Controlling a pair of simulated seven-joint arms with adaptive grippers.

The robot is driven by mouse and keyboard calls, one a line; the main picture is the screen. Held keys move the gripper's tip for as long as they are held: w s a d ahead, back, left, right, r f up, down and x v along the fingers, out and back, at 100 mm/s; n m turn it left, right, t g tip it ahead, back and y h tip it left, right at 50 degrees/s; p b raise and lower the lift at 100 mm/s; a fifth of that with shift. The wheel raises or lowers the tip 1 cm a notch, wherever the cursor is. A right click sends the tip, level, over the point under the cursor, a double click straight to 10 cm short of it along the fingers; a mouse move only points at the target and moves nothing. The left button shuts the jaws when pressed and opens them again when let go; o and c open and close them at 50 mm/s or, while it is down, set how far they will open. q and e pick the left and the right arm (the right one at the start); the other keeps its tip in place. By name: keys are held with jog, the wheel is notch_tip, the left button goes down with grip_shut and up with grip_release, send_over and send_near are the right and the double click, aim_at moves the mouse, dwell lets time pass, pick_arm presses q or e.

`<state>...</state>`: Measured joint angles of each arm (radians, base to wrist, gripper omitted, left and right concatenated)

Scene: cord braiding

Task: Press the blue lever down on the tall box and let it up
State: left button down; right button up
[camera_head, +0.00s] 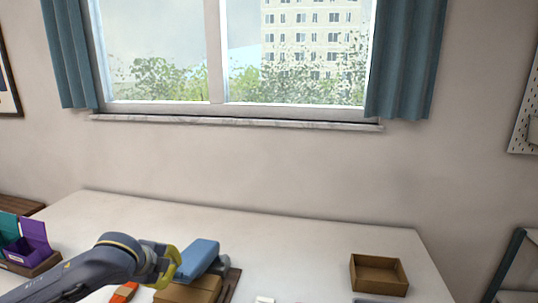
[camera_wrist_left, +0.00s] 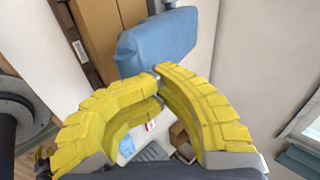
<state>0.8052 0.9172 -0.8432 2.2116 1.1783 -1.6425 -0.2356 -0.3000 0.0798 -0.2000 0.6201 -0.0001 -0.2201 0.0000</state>
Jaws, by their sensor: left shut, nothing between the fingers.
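The blue lever (camera_head: 201,257) sits on top of the tall brown box (camera_head: 189,291) at the bottom of the head view. In the left wrist view the lever (camera_wrist_left: 160,40) is a broad blue block beside the box's brown side (camera_wrist_left: 98,35). My left gripper (camera_head: 174,264) has yellow fingers and is just left of the lever. In the left wrist view its fingertips (camera_wrist_left: 158,76) meet, with nothing between them, and overlap the lever's lower edge. I cannot tell whether they touch it. My right gripper is in neither view.
An open brown tray (camera_head: 379,288) stands on the right of the white table (camera_head: 310,243). A purple and teal box (camera_head: 33,242) is at the far left. An orange item (camera_head: 124,292) lies below my left arm. The table behind the lever is clear.

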pick_arm(q)
jog(key=c, duration=2.2)
grip_release()
jog(key=shift+f, duration=0.85)
jog(key=c, duration=1.2)
grip_release()
jog(key=shift+w+d, duration=0.1)
jog(key=shift+w, duration=0.2)
jog(key=shift+w+d, duration=0.15)
jog(key=shift+w, duration=0.05)
grip_shut()
jog(key=s+f, duration=0.1)
jog(key=s+a+f, duration=0.1)
jog(key=f, duration=0.1)
jog(key=shift+s+f, duration=0.15)
jog(key=shift+f, duration=0.1)
jog(key=s+r, duration=0.2)
jog(key=r, duration=0.5)
jog(key=s+r, duration=0.3)
jog(key=r, duration=0.5)
jog(key=shift+a, duration=0.45)
